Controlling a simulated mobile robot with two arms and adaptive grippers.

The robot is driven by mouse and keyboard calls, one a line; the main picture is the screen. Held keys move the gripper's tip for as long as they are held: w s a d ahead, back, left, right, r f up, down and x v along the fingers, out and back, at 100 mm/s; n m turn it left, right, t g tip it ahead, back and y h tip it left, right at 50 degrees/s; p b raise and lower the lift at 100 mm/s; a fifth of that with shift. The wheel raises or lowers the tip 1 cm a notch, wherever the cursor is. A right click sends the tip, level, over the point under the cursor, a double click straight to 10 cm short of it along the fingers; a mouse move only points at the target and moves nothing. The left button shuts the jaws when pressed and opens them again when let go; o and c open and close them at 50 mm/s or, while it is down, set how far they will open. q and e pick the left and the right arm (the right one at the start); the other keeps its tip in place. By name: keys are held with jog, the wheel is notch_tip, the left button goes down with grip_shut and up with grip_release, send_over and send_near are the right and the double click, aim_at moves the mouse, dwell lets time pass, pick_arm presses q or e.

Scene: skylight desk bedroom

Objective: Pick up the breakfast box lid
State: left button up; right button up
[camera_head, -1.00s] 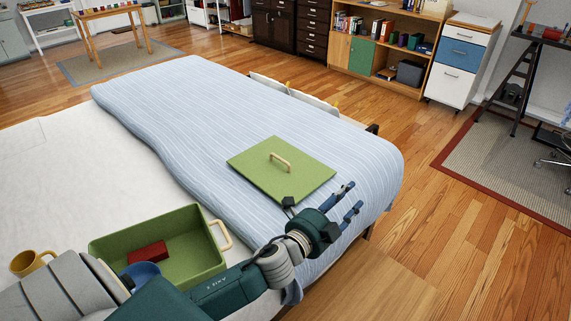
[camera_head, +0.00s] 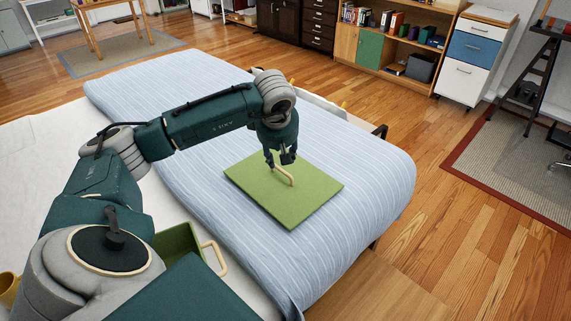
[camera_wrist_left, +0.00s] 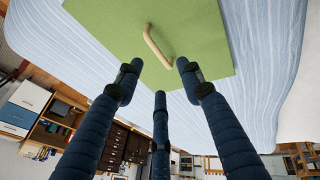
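The breakfast box lid (camera_head: 307,205) is a flat green square with a pale wooden handle (camera_head: 284,176). It lies handle up on the striped bed cover. My left gripper (camera_head: 279,163) points down at the handle. In the left wrist view, its dark blue fingers (camera_wrist_left: 157,72) are spread, with the lid (camera_wrist_left: 108,28) and handle (camera_wrist_left: 157,46) beyond the tips. The handle is not between the fingers there. The green box (camera_head: 180,243) is mostly hidden behind my arm, with one handle showing. My right gripper is out of view.
A yellow mug (camera_head: 9,287) shows at the lower left edge. The striped bed cover (camera_head: 375,170) is clear around the lid. The bed's right edge drops to wooden floor (camera_head: 450,240). Shelves and drawers stand at the back.

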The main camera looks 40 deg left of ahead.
pick_arm(q)
jog(key=b, duration=0.3)
send_over(283, 171)
jog(key=s, duration=0.2)
jog(key=f, duration=0.4)
jog(key=shift+s+d+f, duration=0.2)
jog(key=shift+d+f, duration=0.05)
jog(key=shift+d, duration=0.05)
jog(key=shift+w+a+f+b, duration=0.15)
jog(key=shift+w+f+b, duration=0.1)
jog(key=shift+f+b, duration=0.15)
jog(key=b+x, duration=0.2)
jog(key=x, duration=0.1)
jog(key=b+x, duration=0.1)
jog(key=shift+w+d+f, duration=0.25)
jog(key=shift+w+d, duration=0.05)
jog(key=shift+d, duration=0.05)
jog(key=shift+w+a+f, duration=0.1)
jog(key=shift+w+f, duration=0.05)
jog(key=shift+f, duration=0.05)
jog(key=shift+r, duration=0.15)
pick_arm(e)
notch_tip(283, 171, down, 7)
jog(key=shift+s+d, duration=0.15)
pick_arm(q)
grip_shut()
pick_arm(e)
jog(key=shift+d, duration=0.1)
